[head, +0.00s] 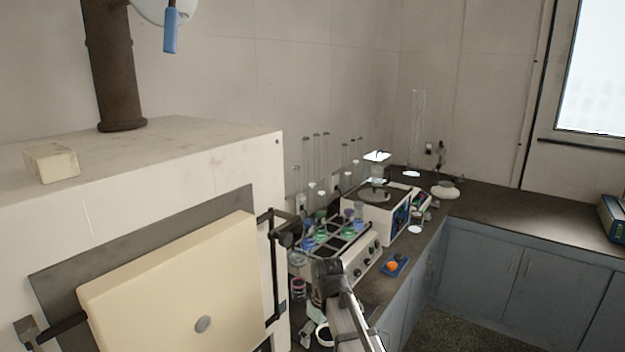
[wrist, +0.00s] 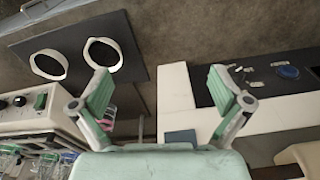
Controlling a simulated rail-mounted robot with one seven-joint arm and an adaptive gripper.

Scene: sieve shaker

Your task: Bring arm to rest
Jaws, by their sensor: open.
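My gripper (wrist: 162,92) shows in the wrist view with its two green-padded fingers spread wide apart. It is open, with nothing held between the fingers. Behind the gap are a white surface and part of a dark plate. In the head view my arm (head: 345,312) enters at the bottom centre, over the counter beside the furnace. The fingertips cannot be made out there.
A cream furnace (head: 180,285) fills the left of the head view. A dark counter (head: 520,215) carries glassware and a white instrument (head: 385,215). In the wrist view, two white rings (wrist: 103,55) lie on a dark plate, and a control panel (wrist: 270,75) is at right.

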